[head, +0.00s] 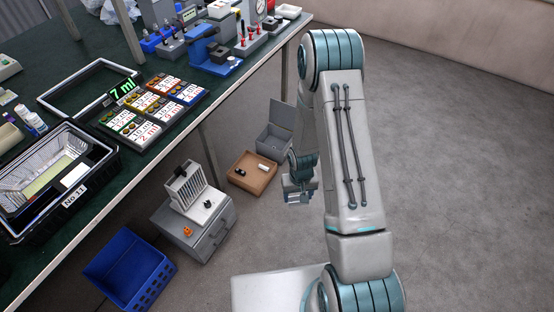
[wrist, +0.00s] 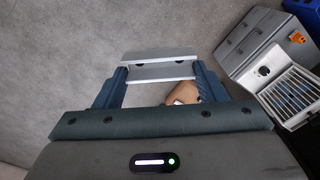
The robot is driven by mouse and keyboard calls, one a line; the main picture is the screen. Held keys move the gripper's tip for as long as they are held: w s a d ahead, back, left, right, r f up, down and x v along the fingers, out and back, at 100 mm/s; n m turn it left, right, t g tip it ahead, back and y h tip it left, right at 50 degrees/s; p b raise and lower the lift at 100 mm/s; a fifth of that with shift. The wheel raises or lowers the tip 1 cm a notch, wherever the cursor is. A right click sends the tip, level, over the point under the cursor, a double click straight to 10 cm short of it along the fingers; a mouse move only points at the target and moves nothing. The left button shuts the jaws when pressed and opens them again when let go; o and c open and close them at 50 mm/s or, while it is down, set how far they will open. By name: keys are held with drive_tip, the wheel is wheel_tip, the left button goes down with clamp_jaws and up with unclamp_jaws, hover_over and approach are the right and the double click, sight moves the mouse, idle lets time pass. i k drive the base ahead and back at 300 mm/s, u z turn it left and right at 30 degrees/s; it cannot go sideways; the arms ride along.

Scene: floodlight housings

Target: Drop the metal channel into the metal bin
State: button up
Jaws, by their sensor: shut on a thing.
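The metal channel (wrist: 158,56) is a light silver bar with small dark holes, held crosswise between the two fingertips in the wrist view. My gripper (wrist: 160,76) is shut on it. In the head view my gripper (head: 299,194) hangs low above the floor, partly hidden by my arm, with a sliver of the channel (head: 298,201) at its tip. A grey metal bin (head: 273,141) with its lid raised stands on the floor behind and left of my gripper. The gripper is apart from it. The bin cannot be made out in the wrist view.
A brown tray (head: 253,174) with small items lies in front of the bin, left of my gripper. A grey cabinet (head: 207,237) with a white slatted unit on it and a blue crate (head: 131,271) stand farther left by the green workbench (head: 117,170). Floor at right is clear.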

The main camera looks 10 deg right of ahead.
sight(279, 142)
drive_tip(key=z, duration=0.55)
drive_tip(key=i, duration=0.45)
drive_tip(key=z, duration=0.8)
drive_tip(key=i, duration=1.25)
drive_tip(key=u, duration=0.6)
drive_tip(key=i, duration=0.8)
drive_tip(key=u, duration=1.25)
drive_tip(key=i, duration=0.2)
drive_tip(key=u, duration=0.1)
